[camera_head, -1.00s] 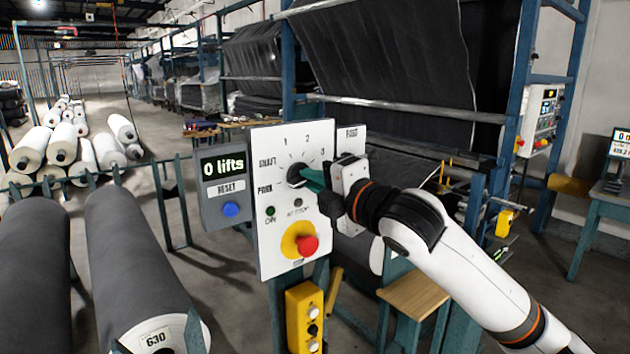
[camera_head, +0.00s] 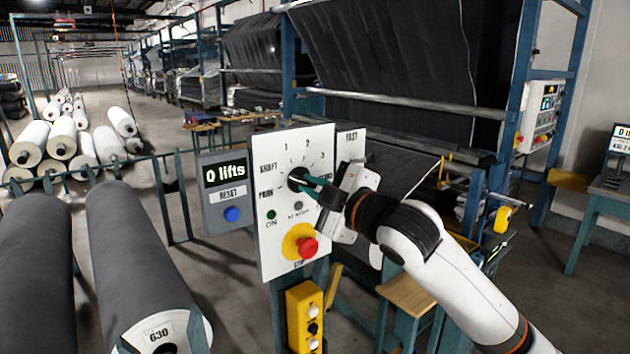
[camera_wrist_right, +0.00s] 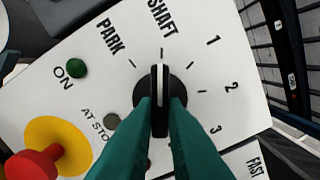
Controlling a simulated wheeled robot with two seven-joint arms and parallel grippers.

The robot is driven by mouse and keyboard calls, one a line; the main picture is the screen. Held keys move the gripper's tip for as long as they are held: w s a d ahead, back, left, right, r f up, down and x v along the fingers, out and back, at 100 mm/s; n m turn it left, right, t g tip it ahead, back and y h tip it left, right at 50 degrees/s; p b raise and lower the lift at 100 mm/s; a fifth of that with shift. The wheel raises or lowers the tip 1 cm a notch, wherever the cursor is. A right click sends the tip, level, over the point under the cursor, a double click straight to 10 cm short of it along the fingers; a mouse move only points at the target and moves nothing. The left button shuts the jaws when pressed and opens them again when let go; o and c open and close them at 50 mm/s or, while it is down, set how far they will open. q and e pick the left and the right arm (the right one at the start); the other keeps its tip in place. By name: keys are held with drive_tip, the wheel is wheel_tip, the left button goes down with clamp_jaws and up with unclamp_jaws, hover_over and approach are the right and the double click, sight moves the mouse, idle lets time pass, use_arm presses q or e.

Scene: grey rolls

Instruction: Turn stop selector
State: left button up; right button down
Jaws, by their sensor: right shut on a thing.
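The stop selector is a round black knob (camera_head: 298,178) with a bar grip on a white panel (camera_head: 265,240); it also shows in the right wrist view (camera_wrist_right: 160,83). Its white line there points up to the tick by the SHAFT label. Labels PARK, SHAFT, 1, 2 and 3 surround it. My right gripper (camera_head: 306,182) reaches in from the right with its teal fingers shut on the knob's bar. In the right wrist view the fingertips (camera_wrist_right: 160,103) sit on either side of the bar. The lower part of the knob is hidden by the fingers. My left gripper is not in view.
A red stop button (camera_head: 307,248) on a yellow disc sits below the knob. A green ON lamp (camera_head: 271,214) and a grey AT STOP lamp (camera_wrist_right: 111,121) are near it. A grey counter box (camera_head: 224,190) reads 0 lifts. Dark rolls (camera_head: 135,250) lie at left.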

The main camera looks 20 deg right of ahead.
drive_tip(key=m+p, duration=0.1)
drive_tip(key=m, duration=0.3)
drive_tip(key=shift+m, duration=0.3)
drive_tip(key=shift+a+f+m+p, duration=0.1)
drive_tip(key=shift+m+p, duration=0.8)
drive_tip(key=shift+m, duration=0.8)
drive_tip(key=c, duration=1.5)
unclamp_jaws()
drive_tip(key=shift+s, duration=0.1)
drive_tip(key=shift+s+f, duration=0.1)
drive_tip(key=shift+s, duration=0.15)
drive_tip(key=b+v, duration=0.4)
drive_tip(key=v, duration=0.7)
drive_tip(key=shift+s, duration=0.15)
